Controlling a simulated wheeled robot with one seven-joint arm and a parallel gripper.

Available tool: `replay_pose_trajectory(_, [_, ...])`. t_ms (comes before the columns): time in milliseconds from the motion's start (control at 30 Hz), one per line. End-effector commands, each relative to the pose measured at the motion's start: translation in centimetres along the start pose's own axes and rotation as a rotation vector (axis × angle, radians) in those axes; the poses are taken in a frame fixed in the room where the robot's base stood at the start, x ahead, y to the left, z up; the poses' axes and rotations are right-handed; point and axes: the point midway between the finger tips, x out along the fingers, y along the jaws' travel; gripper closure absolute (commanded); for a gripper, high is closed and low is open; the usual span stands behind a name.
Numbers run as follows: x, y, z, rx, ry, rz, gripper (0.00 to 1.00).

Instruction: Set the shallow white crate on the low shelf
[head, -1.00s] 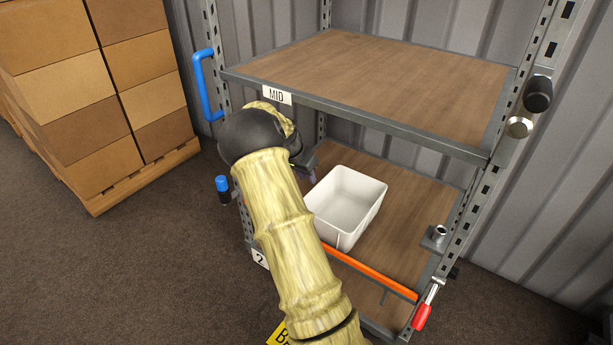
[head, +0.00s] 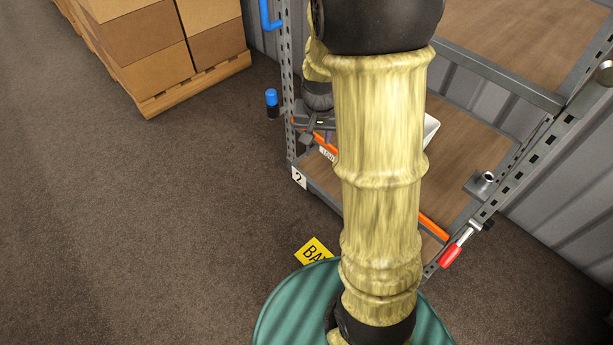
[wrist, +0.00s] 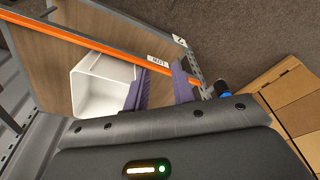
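The shallow white crate (head: 431,129) sits on the wooden low shelf (head: 463,149). In the head view my arm hides most of it. The wrist view shows the crate (wrist: 92,82) with its open side visible; it looks empty. My gripper (head: 322,136) is at the left front of the low shelf, left of the crate. In the wrist view its two purple fingers stand apart, with my gripper (wrist: 159,70) open beside the crate. The left finger overlaps the crate's edge in the picture; I cannot tell if they touch.
An orange bar (head: 433,227) runs along the shelf front, with a red-handled clamp (head: 451,255) at its right end. The mid shelf (head: 505,40) is above. A blue-capped post (head: 272,98) sticks out left. Stacked boxes (head: 150,45) stand at the upper left. Floor at left is clear.

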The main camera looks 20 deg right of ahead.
Motion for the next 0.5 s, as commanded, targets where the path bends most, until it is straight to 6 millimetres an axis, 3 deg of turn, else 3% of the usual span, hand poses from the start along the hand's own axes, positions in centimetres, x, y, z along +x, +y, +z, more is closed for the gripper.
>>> replay_pose_trajectory(100, [-2.1, -1.2, 5.6, -0.18, 0.005, -0.05, 0.75])
replay_pose_trajectory(233, [-3.5, -1.6, 10.8, -0.357, 0.016, -0.079, 0.75])
replay_pose_trajectory(333, [-4.0, -1.6, 13.2, -0.441, 0.022, -0.087, 0.75])
replay_pose_trajectory(500, [-4.0, -1.6, 13.9, -0.472, 0.024, -0.089, 0.75])
